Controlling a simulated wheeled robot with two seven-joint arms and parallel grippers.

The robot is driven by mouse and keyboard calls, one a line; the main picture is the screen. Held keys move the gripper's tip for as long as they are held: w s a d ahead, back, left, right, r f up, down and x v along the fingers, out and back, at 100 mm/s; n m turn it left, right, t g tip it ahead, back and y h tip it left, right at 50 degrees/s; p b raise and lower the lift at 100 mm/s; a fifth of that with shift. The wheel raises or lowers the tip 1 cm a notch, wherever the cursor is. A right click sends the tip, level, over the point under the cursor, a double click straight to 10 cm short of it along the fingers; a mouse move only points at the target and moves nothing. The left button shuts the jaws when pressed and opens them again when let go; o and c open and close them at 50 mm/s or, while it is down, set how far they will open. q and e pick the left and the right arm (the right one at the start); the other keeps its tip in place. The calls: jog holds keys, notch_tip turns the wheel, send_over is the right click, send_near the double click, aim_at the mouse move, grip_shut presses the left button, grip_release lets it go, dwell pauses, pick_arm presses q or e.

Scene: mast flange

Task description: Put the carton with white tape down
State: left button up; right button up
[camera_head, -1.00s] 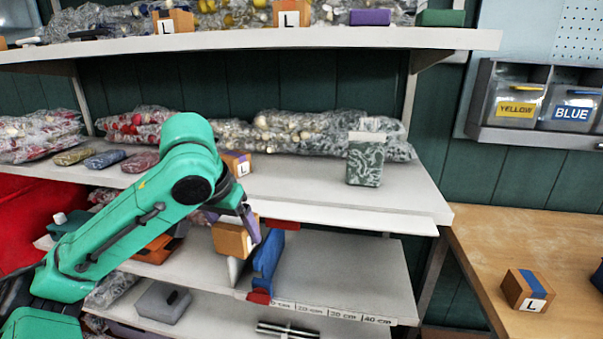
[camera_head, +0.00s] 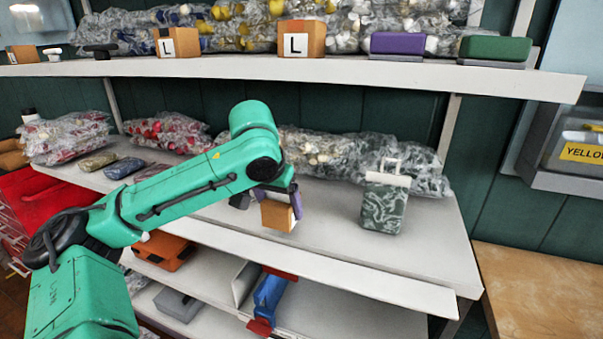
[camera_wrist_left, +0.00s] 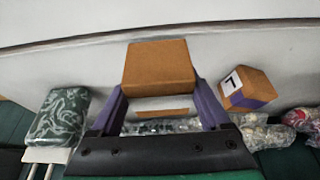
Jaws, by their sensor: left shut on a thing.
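My left gripper (camera_head: 280,200), with purple fingers, is shut on a brown carton (camera_head: 278,216) at the front part of the middle shelf (camera_head: 340,225). I cannot tell whether its underside touches the shelf. In the left wrist view the carton (camera_wrist_left: 160,62) sits between the fingertips (camera_wrist_left: 160,88), and a pale band shows on it below its brown face. Another carton (camera_wrist_left: 246,88), with a purple band and an L label, stands to its right there. In the head view my arm hides most of that second carton.
Bagged goods (camera_head: 325,148) line the back. The upper shelf (camera_head: 300,68) overhangs, with cartons (camera_head: 301,40) on it. A blue-and-red holder (camera_head: 268,298) is on the shelf below. Shelf between carton and canister is clear.

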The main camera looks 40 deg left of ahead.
pick_arm(q)
jog(key=w+p, duration=0.1)
jog(key=w+a+p, duration=0.1)
jog(key=w, duration=0.1)
jog(key=w+p, duration=0.1)
jog(key=p, duration=0.1)
jog(key=shift+w+a+r, duration=0.2)
jog(key=shift+w+a, duration=0.05)
jog(key=shift+a, duration=0.05)
jog(key=w, duration=0.2)
jog(key=w+a+p, duration=0.1)
jog(key=w, duration=0.2)
jog(key=shift+a+f, duration=0.15)
jog(key=shift+a, duration=0.05)
notch_tip(320, 180, down, 4)
jog(key=shift+s+r+p, duration=0.1)
jog(key=shift+r+p, duration=0.1)
jog(key=shift+p, duration=0.4)
jog(key=o, duration=1.5)
pick_arm(e)
notch_tip(320, 180, up, 8)
jog(key=w, duration=0.1)
jog(key=shift+w+d+r, duration=0.2)
pick_arm(q)
jog(key=shift+s+r, duration=0.1)
